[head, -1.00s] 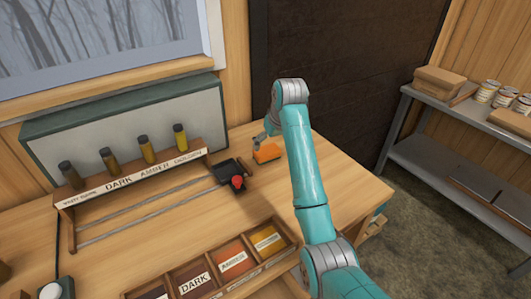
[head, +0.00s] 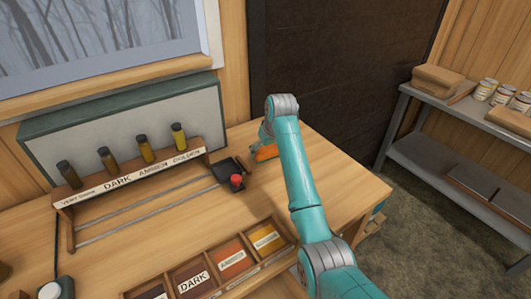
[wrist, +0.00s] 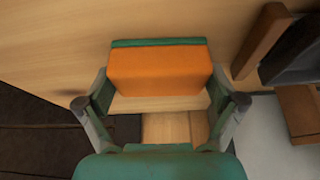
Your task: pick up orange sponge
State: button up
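The orange sponge (head: 266,154) lies on the wooden table near its back edge, right of the grading rack. In the head view my arm and gripper (head: 268,137) partly cover it. In the wrist view the sponge (wrist: 158,70) shows an orange face with a dark green strip along its far edge. My gripper (wrist: 160,84) is spread wide, with one finger at each end of the sponge. The fingertips are very close to its ends; I cannot tell whether they touch.
A black device with a red knob (head: 236,181) sits just left of the sponge. A divided wooden tray (head: 215,262) is at the front. A metal shelf (head: 465,128) stands at the right.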

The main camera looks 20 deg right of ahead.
jog(key=c, duration=0.3)
